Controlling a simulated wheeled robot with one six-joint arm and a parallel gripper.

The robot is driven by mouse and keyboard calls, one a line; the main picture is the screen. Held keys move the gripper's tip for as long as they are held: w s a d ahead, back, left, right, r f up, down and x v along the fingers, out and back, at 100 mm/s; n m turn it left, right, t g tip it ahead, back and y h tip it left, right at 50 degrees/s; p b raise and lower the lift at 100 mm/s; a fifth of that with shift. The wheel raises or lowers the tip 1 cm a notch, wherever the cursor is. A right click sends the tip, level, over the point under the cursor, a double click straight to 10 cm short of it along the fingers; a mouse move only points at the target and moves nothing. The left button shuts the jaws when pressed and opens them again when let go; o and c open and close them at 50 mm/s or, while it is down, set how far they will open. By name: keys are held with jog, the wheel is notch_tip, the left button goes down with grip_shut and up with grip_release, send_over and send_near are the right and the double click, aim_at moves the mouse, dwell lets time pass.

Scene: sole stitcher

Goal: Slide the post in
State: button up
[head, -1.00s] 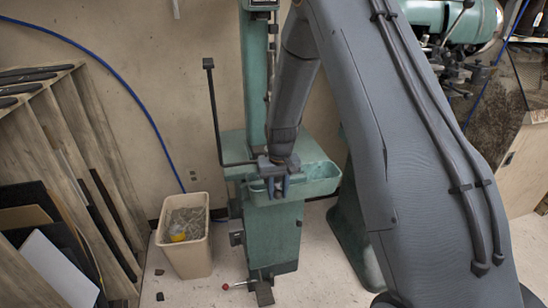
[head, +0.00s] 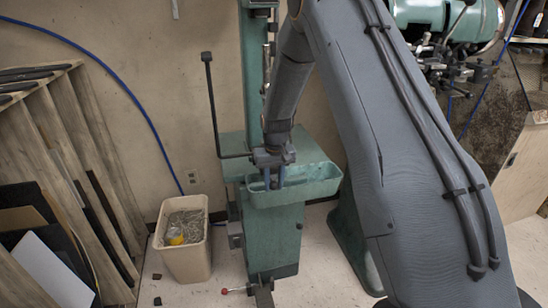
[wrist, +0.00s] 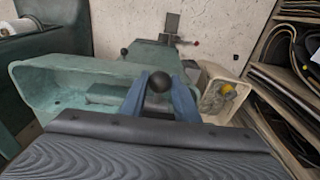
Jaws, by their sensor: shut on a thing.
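My gripper (head: 274,182) is at the green machine's tray (head: 316,188), with its blue fingers pointing down. In the wrist view my fingers (wrist: 159,88) close on both sides of a dark round knob (wrist: 158,81). I take this knob for the end of the post; the rest of the post is hidden. How far the post sits in any hole or slot cannot be told. The tray also shows in the wrist view (wrist: 60,75), left of the fingers.
A beige bin (head: 186,262) with scraps and a yellow thing stands left of the machine (head: 273,240). A slatted rack (head: 85,150) is at the far left. A dark L-shaped rod (head: 213,110) rises left of my gripper. A second green machine (head: 430,12) is at upper right.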

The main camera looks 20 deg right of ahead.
jog(key=shift+w+b, duration=1.5)
jog(key=shift+w, duration=1.4)
jog(key=o, duration=1.3)
jog(key=shift+o, duration=0.2)
jog(key=shift+r, duration=0.1)
jog(key=shift+s+r+p, duration=0.35)
jog(key=shift+r+p, duration=0.45)
jog(key=shift+r, duration=0.35)
jog(key=shift+s+r+p, duration=0.35)
jog(key=shift+r+p, duration=0.45)
jog(key=shift+r, duration=0.35)
jog(key=shift+s+r+p, duration=0.35)
jog(key=shift+r+p, duration=0.45)
jog(key=shift+r, duration=0.35)
